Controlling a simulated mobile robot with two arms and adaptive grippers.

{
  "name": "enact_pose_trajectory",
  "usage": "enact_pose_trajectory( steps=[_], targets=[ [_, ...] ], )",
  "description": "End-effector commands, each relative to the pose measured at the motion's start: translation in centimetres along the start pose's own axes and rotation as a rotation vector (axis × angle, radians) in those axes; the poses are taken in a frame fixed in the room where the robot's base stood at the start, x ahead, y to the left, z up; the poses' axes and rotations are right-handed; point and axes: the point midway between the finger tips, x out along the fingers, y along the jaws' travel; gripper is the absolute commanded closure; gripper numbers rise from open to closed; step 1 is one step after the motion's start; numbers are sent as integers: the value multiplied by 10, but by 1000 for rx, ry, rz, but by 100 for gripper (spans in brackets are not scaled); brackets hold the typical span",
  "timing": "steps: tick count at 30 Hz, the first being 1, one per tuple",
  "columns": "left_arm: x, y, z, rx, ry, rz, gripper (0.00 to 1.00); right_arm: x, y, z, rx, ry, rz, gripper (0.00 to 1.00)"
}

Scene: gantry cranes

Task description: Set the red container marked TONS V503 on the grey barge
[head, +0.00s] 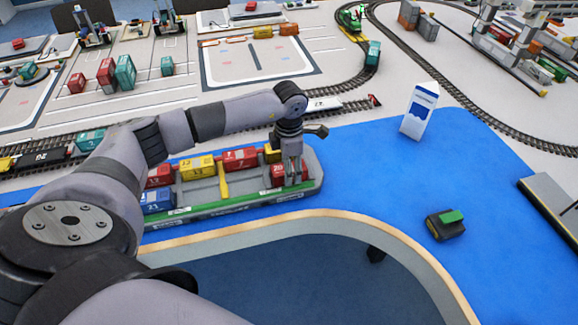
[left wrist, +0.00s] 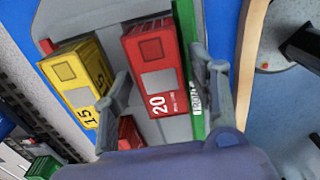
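A red container (head: 278,174) with a white 20 sits at the right end of the grey barge (head: 207,190), whose side is green. In the left wrist view the same red container (left wrist: 158,72) stands between my fingers; its small print is too blurred to read. My left gripper (head: 292,172) is over the barge's right end. In the left wrist view its fingers (left wrist: 160,78) are spread on both sides of the red container, with small gaps showing. The barge's grey deck (left wrist: 108,42) lies under it. My right gripper is not in view.
A yellow container (left wrist: 78,75) marked 15 stands beside the red one. More containers, including a yellow one (head: 197,167) and a blue one (head: 157,200), fill the barge's left part. A white-and-blue carton (head: 419,112) and a dark block (head: 445,225) stand on the blue surface.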

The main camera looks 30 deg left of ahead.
Motion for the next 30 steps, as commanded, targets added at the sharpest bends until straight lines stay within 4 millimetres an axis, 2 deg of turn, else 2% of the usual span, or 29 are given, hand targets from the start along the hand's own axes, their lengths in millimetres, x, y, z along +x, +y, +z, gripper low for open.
enact_pose_trajectory(
  steps=[8,13,17,24,30],
  targets=[
    [0,0,0,0,0,0,43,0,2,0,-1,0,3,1],
    [-9,1,0,0,-1,1,43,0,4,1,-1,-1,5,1],
    [-31,1,1,1,-4,4,43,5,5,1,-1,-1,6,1],
    [-84,1,1,1,-4,4,43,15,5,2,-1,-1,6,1],
    [-113,0,0,0,-2,1,43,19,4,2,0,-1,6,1]
  ],
)
